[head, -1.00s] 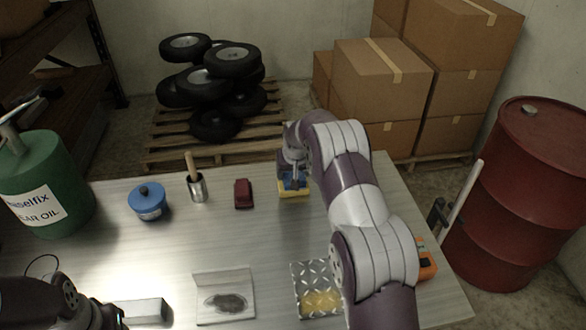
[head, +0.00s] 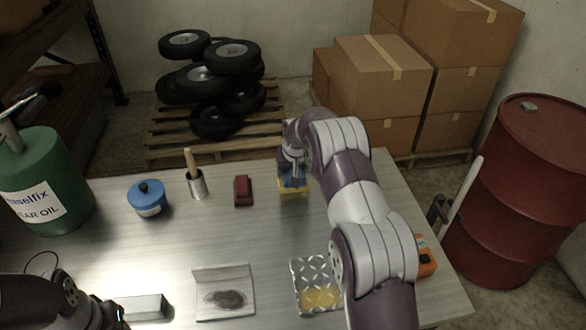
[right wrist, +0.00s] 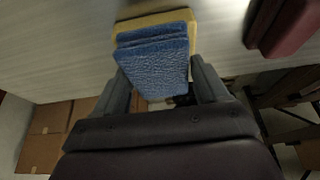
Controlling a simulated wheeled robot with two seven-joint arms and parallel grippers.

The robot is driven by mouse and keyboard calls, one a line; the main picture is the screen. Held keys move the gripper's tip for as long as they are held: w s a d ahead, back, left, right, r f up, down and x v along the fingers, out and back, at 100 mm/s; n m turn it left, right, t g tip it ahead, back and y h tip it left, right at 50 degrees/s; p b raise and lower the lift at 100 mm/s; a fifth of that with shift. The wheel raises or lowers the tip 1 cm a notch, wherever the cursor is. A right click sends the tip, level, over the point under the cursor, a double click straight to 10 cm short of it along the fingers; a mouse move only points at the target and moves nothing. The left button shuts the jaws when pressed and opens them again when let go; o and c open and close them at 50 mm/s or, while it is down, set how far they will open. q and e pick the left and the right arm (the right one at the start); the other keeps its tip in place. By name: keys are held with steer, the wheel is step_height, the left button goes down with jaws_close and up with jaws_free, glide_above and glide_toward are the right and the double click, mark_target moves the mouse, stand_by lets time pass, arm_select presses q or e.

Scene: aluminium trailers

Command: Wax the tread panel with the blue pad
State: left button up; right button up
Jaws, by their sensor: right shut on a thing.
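The blue pad (right wrist: 155,50) is between the fingers of my right gripper (head: 294,183), which is shut on it near the table's far edge. A yellow block or base (head: 295,193) shows directly under the pad; I cannot tell whether they are joined. The tread panel (head: 306,270), a silver diamond plate, lies at the front of the table, partly hidden by my right arm. A yellow patch (head: 320,299) covers its lower part. My left gripper (head: 118,315) is at the lower left, mostly out of frame, its fingers unclear.
A dark red block (head: 243,190), a metal cup with a wooden handle (head: 197,186) and a blue pot (head: 148,200) stand left of the pad. A grey panel with a dark smudge (head: 225,293) lies front centre. An orange device (head: 426,258) is at the right edge.

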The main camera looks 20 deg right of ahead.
steer(key=shift+f, duration=0.4)
stand_by(0.9)
step_height(320, 180, up, 7)
steer(key=p, duration=0.4)
steer(key=shift+r, duration=0.15)
stand_by(0.7)
